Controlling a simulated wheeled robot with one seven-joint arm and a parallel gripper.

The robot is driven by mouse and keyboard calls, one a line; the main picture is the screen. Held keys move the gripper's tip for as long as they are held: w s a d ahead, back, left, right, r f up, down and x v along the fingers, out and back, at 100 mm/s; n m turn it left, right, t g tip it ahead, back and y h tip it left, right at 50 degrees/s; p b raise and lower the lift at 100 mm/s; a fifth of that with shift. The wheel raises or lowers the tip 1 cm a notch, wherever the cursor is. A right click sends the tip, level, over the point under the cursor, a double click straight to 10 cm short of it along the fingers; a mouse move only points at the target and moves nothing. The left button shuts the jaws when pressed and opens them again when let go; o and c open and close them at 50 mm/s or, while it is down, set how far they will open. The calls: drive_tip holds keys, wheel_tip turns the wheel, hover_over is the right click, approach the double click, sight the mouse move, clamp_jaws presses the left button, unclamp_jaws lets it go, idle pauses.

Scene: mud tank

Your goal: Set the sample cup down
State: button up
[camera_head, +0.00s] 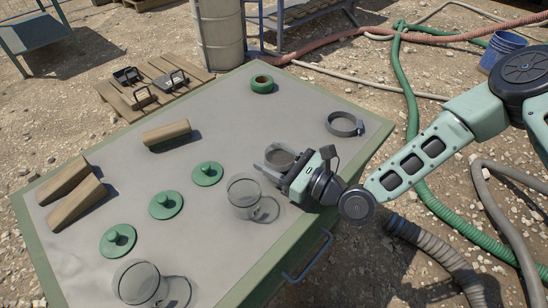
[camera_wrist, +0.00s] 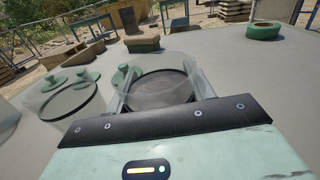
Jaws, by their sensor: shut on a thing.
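The sample cup (camera_head: 279,154) is clear with dark contents and sits between the fingers of my gripper (camera_head: 283,163), over the right half of the table. My gripper is shut on it. In the wrist view, the cup (camera_wrist: 166,66) stands roughly upright between the two fingers, its dark contents showing through the wall. The gripper body hides its base, so I cannot tell whether it touches the tabletop (camera_head: 225,115). Another clear cup (camera_head: 243,190) stands close by, left of and nearer than my gripper; it also shows in the wrist view (camera_wrist: 66,98).
A third clear cup (camera_head: 135,281) stands at the near edge. Several green lids, including one lid (camera_head: 207,173), lie left of my gripper. Tan blocks (camera_head: 166,133), a green tape roll (camera_head: 262,83) and a grey ring clamp (camera_head: 344,124) lie around. The tabletop between roll and gripper is clear.

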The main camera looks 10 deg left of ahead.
drive_tip(key=shift+f, duration=0.2)
drive_tip(key=o, duration=1)
drive_tip(key=shift+r, duration=0.15)
drive_tip(key=shift+d, duration=0.15)
drive_tip(key=v, duration=1.1)
drive_tip(key=shift+s+d+b, duration=0.2)
drive_tip(key=shift+d+b, duration=0.15)
drive_tip(key=shift+b, duration=0.05)
